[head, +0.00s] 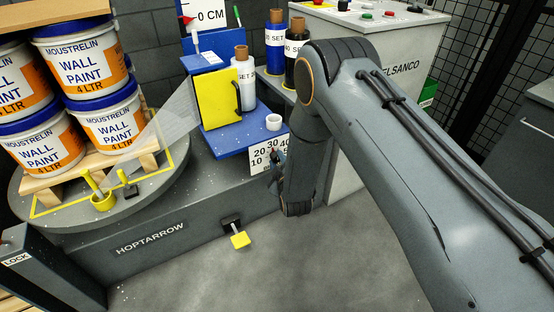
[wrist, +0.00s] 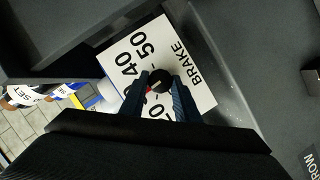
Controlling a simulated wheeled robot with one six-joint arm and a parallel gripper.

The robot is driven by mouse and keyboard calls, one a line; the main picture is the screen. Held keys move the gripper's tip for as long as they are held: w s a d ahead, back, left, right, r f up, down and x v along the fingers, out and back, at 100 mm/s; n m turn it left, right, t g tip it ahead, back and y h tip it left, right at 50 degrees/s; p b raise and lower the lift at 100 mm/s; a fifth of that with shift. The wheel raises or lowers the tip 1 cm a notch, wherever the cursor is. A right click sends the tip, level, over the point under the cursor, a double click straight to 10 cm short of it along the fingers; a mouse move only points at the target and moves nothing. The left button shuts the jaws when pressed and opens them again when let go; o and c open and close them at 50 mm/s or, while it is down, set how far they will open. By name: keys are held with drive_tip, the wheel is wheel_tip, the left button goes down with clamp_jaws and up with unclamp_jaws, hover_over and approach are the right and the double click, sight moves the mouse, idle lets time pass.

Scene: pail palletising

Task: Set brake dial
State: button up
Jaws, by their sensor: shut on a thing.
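The brake dial is a black round knob (wrist: 160,80) on a white plate (wrist: 118,55) marked BRAKE in the wrist view. The numbers 40 and 50 show; the others are partly hidden by the fingers. A small red mark shows beside the knob, but I cannot tell which number it points to. My gripper (wrist: 162,88) is shut on the knob, one dark blue finger on each side. In the head view the plate (head: 259,159) is on the front below a blue shelf, and my arm hides its right part.
A blue shelf (head: 225,140) carries a yellow panel (head: 217,99), a white film roll (head: 243,85) and a white ring (head: 273,122). Paint pails (head: 108,122) stand on a pallet on the round turntable (head: 185,180) at left. A yellow pedal (head: 240,240) is low in front. Open floor lies in front.

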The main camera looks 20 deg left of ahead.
drive_tip(key=n+t, duration=0.1)
drive_tip(key=n, duration=0.1)
drive_tip(key=n+t, duration=0.1)
drive_tip(key=n, duration=0.1)
drive_tip(key=shift+d+f, duration=0.1)
drive_tip(key=shift+f, duration=0.2)
drive_tip(key=shift+n+t+b, duration=0.45)
drive_tip(key=shift+n+t, duration=0.25)
drive_tip(key=shift+n, duration=0.9)
drive_tip(key=o, duration=1)
drive_tip(key=shift+o, duration=0.2)
drive_tip(key=shift+s, duration=0.25)
drive_tip(key=p+v, duration=0.1)
drive_tip(key=v, duration=0.6)
